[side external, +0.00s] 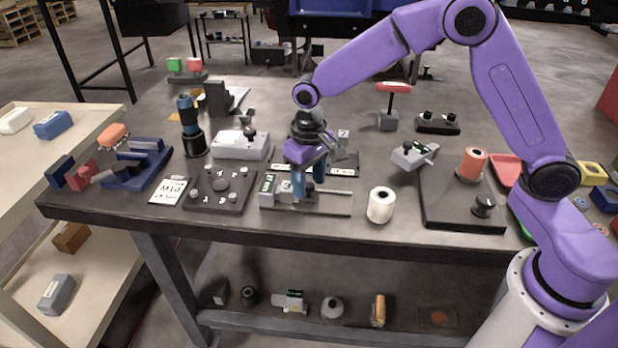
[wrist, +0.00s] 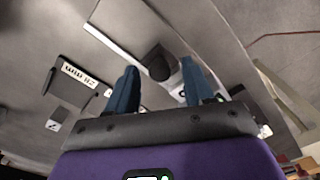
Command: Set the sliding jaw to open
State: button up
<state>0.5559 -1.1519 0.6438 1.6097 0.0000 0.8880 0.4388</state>
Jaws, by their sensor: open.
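A grey sliding fixture (side external: 330,203) lies near the table's front edge, with a pale rail running to the right. It looks like the one with the sliding jaw; a light block (side external: 272,188) with a green-marked label stands at its left end. My gripper (side external: 309,180) points down over this fixture, its blue fingers apart. In the wrist view, a dark round knob (wrist: 160,68) on the fixture shows between the two open fingers, with space visible on both sides. I cannot tell whether either finger touches it. The fingers partly hide the jaw's exact position.
A white roll (side external: 381,205) stands just right of the fixture. A dark plate with several knobs (side external: 221,187) lies to its left. A labelled strip (side external: 343,168) lies behind it. A blue vise-like fixture (side external: 137,167) sits at far left, and a dark board (side external: 450,210) lies at right.

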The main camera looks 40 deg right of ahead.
aim_at(327, 201)
grip_shut()
jog(key=shift+s+d, duration=1.35)
jog(key=shift+d, duration=0.1)
grip_release()
